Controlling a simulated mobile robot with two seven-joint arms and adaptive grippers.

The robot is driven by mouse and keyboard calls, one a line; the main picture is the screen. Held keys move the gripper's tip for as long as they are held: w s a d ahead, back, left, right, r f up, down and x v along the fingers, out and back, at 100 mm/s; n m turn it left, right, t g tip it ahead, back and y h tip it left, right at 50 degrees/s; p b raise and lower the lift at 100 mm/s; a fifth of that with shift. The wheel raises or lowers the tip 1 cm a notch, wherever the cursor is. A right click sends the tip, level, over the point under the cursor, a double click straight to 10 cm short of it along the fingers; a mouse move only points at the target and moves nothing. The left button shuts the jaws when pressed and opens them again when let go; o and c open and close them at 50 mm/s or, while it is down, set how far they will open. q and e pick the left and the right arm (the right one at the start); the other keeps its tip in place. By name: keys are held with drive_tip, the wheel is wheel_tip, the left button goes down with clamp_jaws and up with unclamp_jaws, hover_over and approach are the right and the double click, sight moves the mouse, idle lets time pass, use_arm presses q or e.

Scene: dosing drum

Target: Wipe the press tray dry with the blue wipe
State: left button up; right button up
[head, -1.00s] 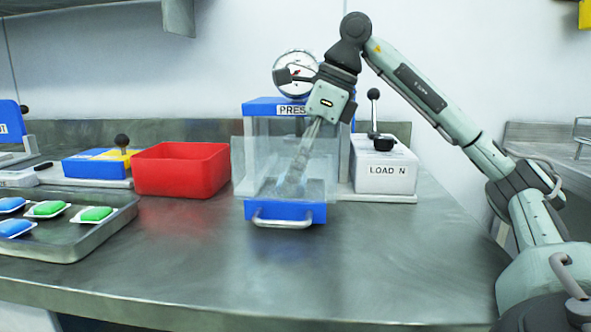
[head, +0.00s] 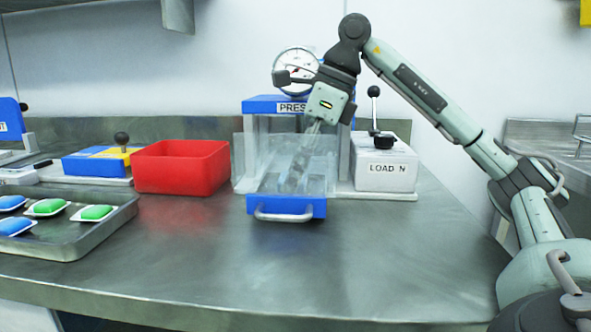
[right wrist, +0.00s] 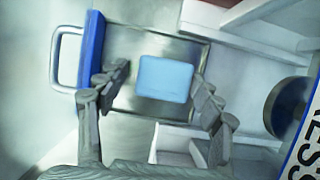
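The press (head: 268,106) stands at the middle back of the bench. Its tray, with a blue front (head: 288,207) and a bar handle, sticks out at the front. In the right wrist view the metal tray floor (right wrist: 150,118) lies below my right gripper (right wrist: 162,75). A light blue square, the wipe (right wrist: 165,78), lies between its spread fingers. A gap shows at the left finger; contact at the right finger is unclear. In the head view the right gripper (head: 300,172) reaches down behind the clear panel, so its fingertips are blurred. My left gripper is not in view.
A red bin (head: 182,167) stands left of the press, and a metal tray (head: 85,240) with blue and green packs is at far left. The LOAD N box with a lever (head: 384,168) is close on the right. The front bench is clear.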

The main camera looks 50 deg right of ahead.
drive_tip(key=shift+r+p, duration=0.45)
drive_tip(key=shift+r, duration=0.05)
idle(0.3)
drive_tip(key=c, duration=1.1)
drive_tip(key=shift+s+d+f, duration=0.1)
drive_tip(key=shift+s+f, duration=0.05)
drive_tip(key=shift+s, duration=0.05)
